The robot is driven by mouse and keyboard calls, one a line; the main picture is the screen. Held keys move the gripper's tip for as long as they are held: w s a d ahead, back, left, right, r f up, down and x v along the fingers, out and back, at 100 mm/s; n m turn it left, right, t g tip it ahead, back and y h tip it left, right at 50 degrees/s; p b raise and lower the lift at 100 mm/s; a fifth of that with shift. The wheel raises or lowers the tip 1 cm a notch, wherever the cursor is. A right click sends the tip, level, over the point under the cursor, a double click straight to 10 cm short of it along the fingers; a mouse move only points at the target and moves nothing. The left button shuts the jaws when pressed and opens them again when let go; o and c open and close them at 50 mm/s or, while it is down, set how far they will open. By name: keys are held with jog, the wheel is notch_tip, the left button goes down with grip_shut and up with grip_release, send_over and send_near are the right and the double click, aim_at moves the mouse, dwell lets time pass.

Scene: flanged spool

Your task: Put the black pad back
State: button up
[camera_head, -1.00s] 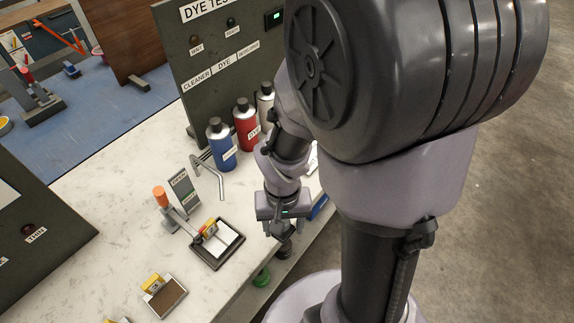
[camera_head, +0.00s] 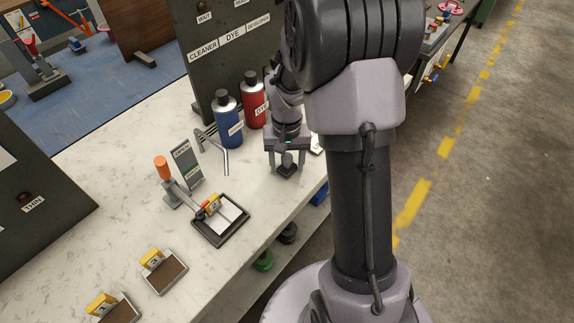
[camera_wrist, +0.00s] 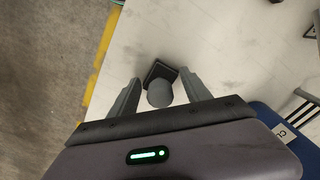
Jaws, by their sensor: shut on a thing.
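The black pad (camera_head: 286,171) is square, with a grey round knob on top. My gripper (camera_head: 287,158) is shut on it, at the right part of the white bench top, near the front edge. In the wrist view the pad (camera_wrist: 160,72) shows between the two fingers of my gripper (camera_wrist: 160,92), which close around the knob. The bench top lies beneath it. I cannot tell whether the pad touches the surface.
The blue bottle (camera_head: 228,120) and red bottle (camera_head: 254,100) stand behind, by the dye board (camera_head: 215,70). A bent grey rod (camera_head: 214,140), a sign (camera_head: 187,165) and a black-rimmed tray (camera_head: 222,241) are to the left. Brown-faced blocks (camera_head: 170,277) lie nearer. Bench between tray and gripper is clear.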

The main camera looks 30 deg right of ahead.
aim_at(287, 156)
jog(key=shift+f, duration=0.1)
jog(key=o, duration=1.5)
jog(key=shift+c, duration=0.2)
notch_tip(287, 156, up, 12)
jog(key=p, duration=0.5)
jog(key=s+a+r+n+t+y, duration=0.1)
jog(key=s+a+r+t, duration=0.4)
jog(key=s+a+r, duration=0.9)
jog(key=s+a+y, duration=0.1)
jog(key=s+a, duration=0.1)
jog(key=s, duration=0.1)
jog(key=shift+s+r+t, duration=0.15)
jog(key=shift+r+t, duration=0.1)
jog(key=shift+t, duration=0.15)
